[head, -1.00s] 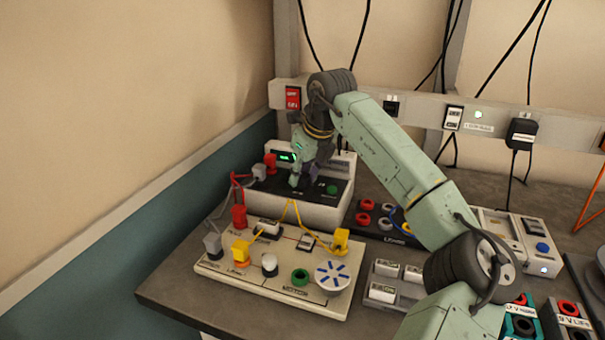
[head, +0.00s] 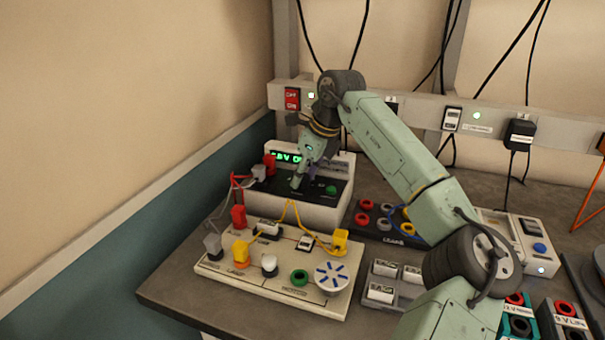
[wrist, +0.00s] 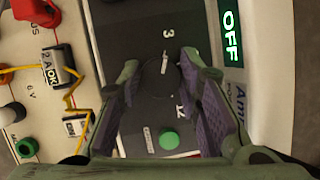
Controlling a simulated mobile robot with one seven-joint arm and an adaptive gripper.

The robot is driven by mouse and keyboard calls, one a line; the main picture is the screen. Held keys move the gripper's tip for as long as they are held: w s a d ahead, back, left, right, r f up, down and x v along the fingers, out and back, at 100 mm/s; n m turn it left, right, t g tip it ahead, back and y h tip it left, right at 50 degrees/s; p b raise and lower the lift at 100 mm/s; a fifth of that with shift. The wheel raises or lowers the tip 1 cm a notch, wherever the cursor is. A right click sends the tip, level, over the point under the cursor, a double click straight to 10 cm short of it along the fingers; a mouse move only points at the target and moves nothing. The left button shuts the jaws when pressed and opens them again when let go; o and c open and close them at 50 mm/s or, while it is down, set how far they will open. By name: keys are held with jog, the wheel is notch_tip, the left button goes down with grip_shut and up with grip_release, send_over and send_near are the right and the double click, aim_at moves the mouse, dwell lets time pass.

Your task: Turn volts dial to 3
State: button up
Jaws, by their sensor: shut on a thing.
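The power supply (head: 322,214) stands at the back left of the bench. Its black volts dial (wrist: 157,80) shows between my fingers in the wrist view, with its white pointer mark on the side facing the printed "3" (wrist: 168,33). Another label beyond the dial is partly covered by a finger. My gripper (wrist: 160,77) is shut on the dial, one finger on each side. In the head view my gripper (head: 297,183) is down at the panel and hides the dial. The green-lit display (wrist: 231,37) reads OFF in the wrist view.
A green button (wrist: 169,140) is close to my fingers on the panel. A motor board (head: 215,265) with yellow and red leads stands in front. A dark socket block (head: 365,218) is to the right of the supply.

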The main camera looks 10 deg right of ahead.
jog(key=o, duration=1.1)
jog(key=v, duration=1.2)
